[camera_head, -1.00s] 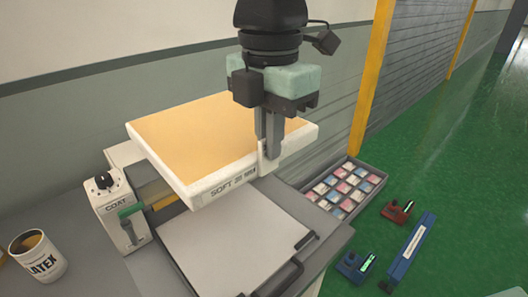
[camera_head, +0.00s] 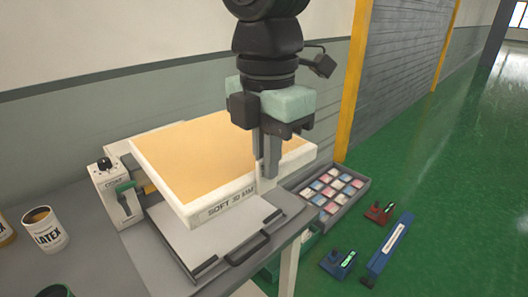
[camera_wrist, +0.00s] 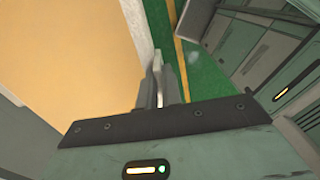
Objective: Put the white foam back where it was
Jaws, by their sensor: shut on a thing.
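The white foam (camera_head: 228,204) is a thick square slab with a tan top and white sides, marked "SOFT 30 MM" on its front. My gripper (camera_head: 267,176) points down and is shut on the foam's edge near its front right corner. The foam lies over the back of a pale grey plate (camera_head: 205,246) with a dark handle. I cannot tell whether it touches the plate. In the wrist view the foam's tan top (camera_wrist: 70,55) fills the left, and my gripper's fingers (camera_wrist: 158,82) are at its white edge.
A "LATEX" can (camera_head: 46,238) stands on the grey table at left. A tray of coloured samples (camera_head: 352,199) is at right, with blue and red tools (camera_head: 390,245) on the green floor.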

